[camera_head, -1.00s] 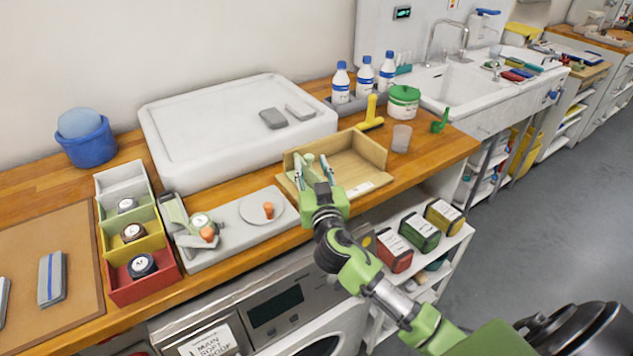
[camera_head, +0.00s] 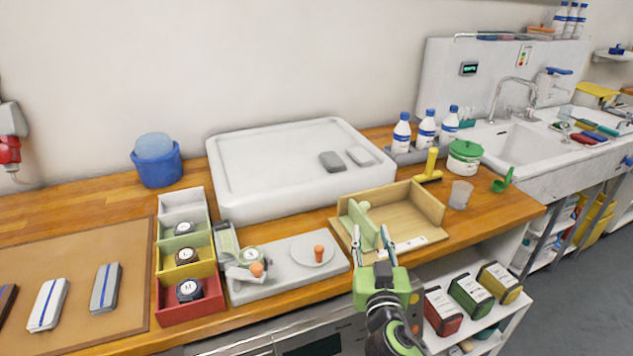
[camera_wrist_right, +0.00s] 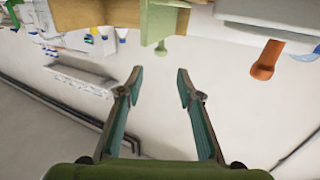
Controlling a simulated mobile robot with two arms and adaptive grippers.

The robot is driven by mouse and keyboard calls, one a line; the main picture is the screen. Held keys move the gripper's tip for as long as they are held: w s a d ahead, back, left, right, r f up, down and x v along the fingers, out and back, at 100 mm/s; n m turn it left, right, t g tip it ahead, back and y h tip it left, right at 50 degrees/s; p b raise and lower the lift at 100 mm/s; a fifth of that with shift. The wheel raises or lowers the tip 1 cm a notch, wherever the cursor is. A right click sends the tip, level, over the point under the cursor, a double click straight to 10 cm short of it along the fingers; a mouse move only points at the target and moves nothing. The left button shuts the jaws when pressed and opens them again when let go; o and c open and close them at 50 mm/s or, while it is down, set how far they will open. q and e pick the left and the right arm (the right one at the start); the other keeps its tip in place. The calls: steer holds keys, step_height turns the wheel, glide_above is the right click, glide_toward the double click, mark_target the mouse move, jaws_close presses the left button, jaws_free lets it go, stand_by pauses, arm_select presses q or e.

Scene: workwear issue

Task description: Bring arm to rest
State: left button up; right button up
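My right gripper (camera_head: 374,242) is open, with nothing between its fingers. It is in front of the wooden tray (camera_head: 432,205), close to the tray's front edge in the head view. In the right wrist view its two spread fingers (camera_wrist_right: 158,85) have empty space between them. A light green object (camera_head: 362,226) stands in the left part of the tray, just behind the fingers. The head view does not show clearly whether they touch. My left gripper is not in view.
A grey board (camera_head: 290,288) with a white disc and an orange peg (camera_head: 319,253) lies left of the gripper. Coloured bins (camera_head: 190,312) stand further left. A white basin (camera_head: 290,150) is behind. A cup (camera_head: 461,194) stands right of the tray. A shelf with several boxes (camera_head: 443,309) is below.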

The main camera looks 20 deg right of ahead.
steer(key=s+f+g, duration=0.7)
steer(key=s+f, duration=0.4)
steer(key=f, duration=0.1)
steer(key=s+a+f+n+g+y, duration=0.3)
steer(key=s+a+f, duration=0.15)
steer(key=s, duration=0.55)
steer(key=s+a+f+n+g+y, duration=0.3)
steer(key=s+a+f+g, duration=0.15)
steer(key=s, duration=0.45)
step_height(320, 180, down, 27)
steer(key=s, duration=0.3)
steer(key=s+d+f+g, duration=0.1)
steer(key=s+d+f, duration=0.2)
steer(key=s+f, duration=1.1)
steer(key=shift+s+d+f+g, duration=0.15)
steer(key=shift+s+f+g, duration=0.15)
steer(key=shift+s, duration=0.75)
